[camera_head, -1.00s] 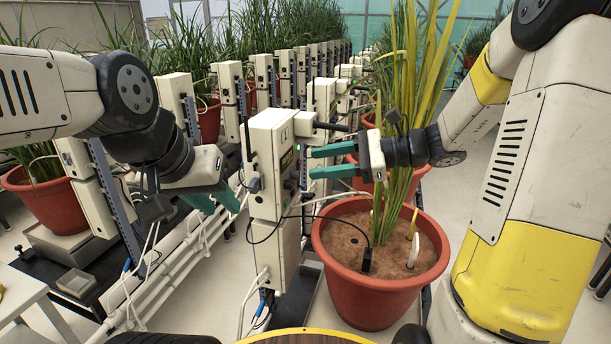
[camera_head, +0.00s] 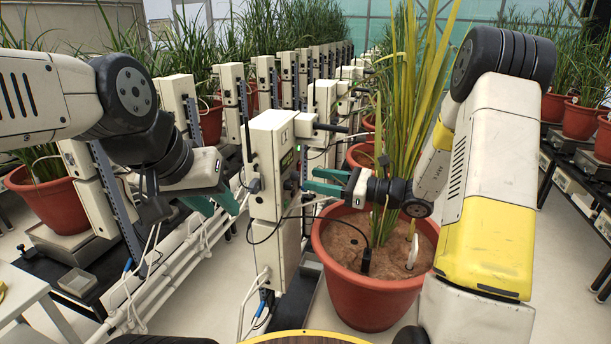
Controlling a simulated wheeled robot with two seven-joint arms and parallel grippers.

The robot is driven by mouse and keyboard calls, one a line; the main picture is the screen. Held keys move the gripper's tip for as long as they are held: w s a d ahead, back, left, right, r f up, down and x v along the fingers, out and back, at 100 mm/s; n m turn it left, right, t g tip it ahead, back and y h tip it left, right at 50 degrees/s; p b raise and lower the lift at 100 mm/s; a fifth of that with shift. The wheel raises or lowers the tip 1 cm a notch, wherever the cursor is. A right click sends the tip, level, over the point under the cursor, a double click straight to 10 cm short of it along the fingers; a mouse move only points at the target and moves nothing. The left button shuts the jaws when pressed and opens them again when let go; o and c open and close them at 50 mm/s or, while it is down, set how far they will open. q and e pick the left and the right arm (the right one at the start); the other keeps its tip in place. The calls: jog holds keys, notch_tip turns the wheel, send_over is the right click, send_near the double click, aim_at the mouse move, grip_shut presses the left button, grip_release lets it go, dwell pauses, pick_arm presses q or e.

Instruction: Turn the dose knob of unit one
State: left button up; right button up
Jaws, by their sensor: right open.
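Unit one appears to be the nearest cream control box (camera_head: 268,165), upright on its post left of the big pot. A dark round knob (camera_head: 291,186), likely the dose knob, shows on its right-hand face. My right gripper (camera_head: 309,180) is open and empty. Its green fingers point left at the box face, one above the other, with the tips very close to the knob. I cannot tell whether they touch it. My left gripper (camera_head: 225,206) hangs left of the box, fingers apart and empty, pointing down to the right.
A red pot (camera_head: 368,300) with a tall plant (camera_head: 410,110) stands below and behind my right gripper. A cable (camera_head: 285,222) loops from the box to the soil. White pipes (camera_head: 185,265) run low on the left. More boxes and pots line the rows behind.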

aim_at(299, 176)
jog(key=shift+x, duration=1.8)
grip_shut()
